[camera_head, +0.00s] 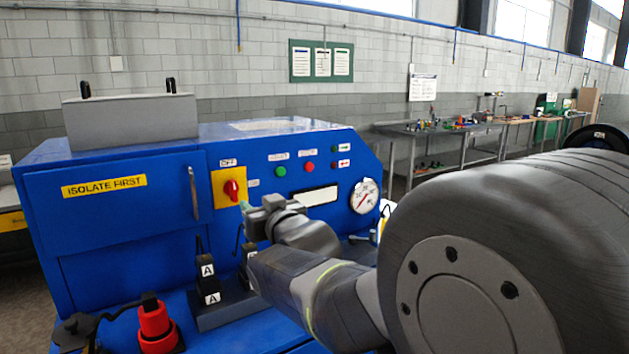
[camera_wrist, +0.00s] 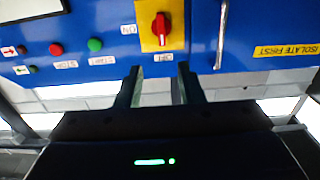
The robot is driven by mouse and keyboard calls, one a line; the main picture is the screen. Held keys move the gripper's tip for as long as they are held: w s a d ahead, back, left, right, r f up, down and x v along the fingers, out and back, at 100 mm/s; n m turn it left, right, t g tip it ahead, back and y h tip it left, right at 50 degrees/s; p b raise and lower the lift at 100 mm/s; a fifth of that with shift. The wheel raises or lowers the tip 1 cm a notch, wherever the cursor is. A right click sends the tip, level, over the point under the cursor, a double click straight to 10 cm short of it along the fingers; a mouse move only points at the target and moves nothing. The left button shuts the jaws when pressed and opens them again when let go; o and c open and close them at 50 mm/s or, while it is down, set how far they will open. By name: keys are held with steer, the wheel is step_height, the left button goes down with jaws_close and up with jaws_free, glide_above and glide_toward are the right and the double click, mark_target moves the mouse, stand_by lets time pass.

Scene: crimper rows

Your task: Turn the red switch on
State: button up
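The red switch (camera_head: 232,189) is a rotary knob on a yellow plate (camera_head: 217,180) on the blue machine's front panel. Its handle stands upright, in line with the OFF label (camera_head: 227,162) above it; the ON label (camera_head: 253,183) is to its right. In the wrist view, which is upside down, the red switch (camera_wrist: 160,28) lies beyond the fingertips, roughly centred between them. My gripper (camera_wrist: 158,86) is open, with a clear gap between its two fingers and nothing in it. In the head view my gripper (camera_head: 249,212) is just right of and below the switch, apart from it.
Green (camera_head: 281,172) and red (camera_head: 309,167) buttons and a round gauge (camera_head: 364,197) are right of the switch. A vertical door handle (camera_head: 193,193) is close on its left. Black blocks marked A (camera_head: 208,283) and a red plug (camera_head: 156,325) stand on the ledge below.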

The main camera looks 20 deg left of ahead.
mark_target(235, 186)
steer(key=p+x, duration=0.4)
steer(key=x, duration=0.9)
steer(key=shift+a, duration=0.4)
steer(key=shift+c, duration=0.4)
jaws_close()
